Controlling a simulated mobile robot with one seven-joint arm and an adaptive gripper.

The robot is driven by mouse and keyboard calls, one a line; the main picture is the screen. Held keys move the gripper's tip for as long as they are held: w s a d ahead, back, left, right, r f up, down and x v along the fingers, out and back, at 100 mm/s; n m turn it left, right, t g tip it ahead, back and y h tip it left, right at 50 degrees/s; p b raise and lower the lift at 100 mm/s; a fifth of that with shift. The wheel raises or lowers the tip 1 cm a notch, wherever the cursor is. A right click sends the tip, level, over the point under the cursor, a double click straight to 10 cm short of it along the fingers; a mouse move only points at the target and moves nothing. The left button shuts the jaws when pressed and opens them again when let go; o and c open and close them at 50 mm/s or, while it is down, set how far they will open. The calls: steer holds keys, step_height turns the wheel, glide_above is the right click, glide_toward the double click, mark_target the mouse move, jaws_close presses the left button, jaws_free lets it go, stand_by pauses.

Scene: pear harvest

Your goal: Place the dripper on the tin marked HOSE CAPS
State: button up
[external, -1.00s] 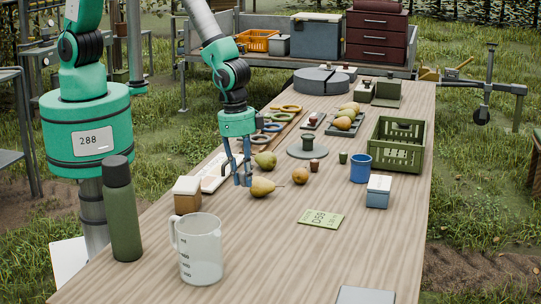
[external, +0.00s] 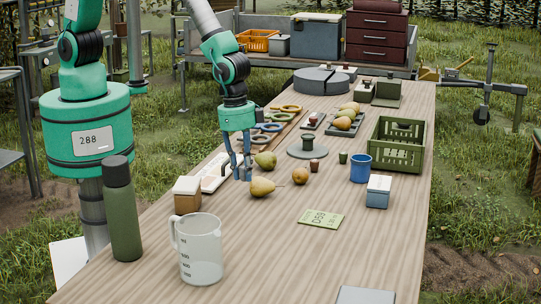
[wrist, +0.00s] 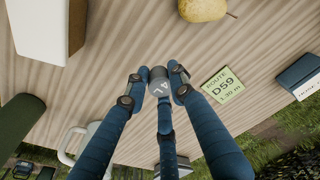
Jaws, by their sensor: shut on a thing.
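My gripper (external: 240,170) has blue fingers and hangs low over the left side of the table, beside the pears. In the wrist view its fingers (wrist: 157,85) close on a small grey round piece with pale marks, which I take for the dripper (wrist: 158,74). Most of it is hidden by the fingers, and it cannot be made out in the external view. The tin (external: 378,191), blue-grey with a white top, stands at the table's right side. The tin also shows at the right of the wrist view (wrist: 299,72), where its label is partly readable as HOSE.
A brown box with a white top (external: 187,202), a measuring jug (external: 200,255) and a green bottle (external: 122,215) stand nearer. A blue cup (external: 360,170) is beside the tin. The D59 card (external: 321,218) lies flat.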

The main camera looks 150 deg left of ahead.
steer(key=shift+a, duration=0.1)
steer(key=w+a+r+n+p, duration=0.1)
steer(key=a+n, duration=0.4)
steer(key=a, duration=2.1)
steer(key=shift+w+a+r+g, duration=0.25)
steer(key=shift+r+g, duration=0.05)
steer(key=shift+r, duration=0.1)
glide_above(381, 182)
steer(key=shift+d+f, duration=0.15)
steer(key=shift+f, duration=0.6)
steer(key=shift+s, duration=0.1)
steer(key=shift+f, duration=0.1)
steer(key=shift+f, duration=1.65)
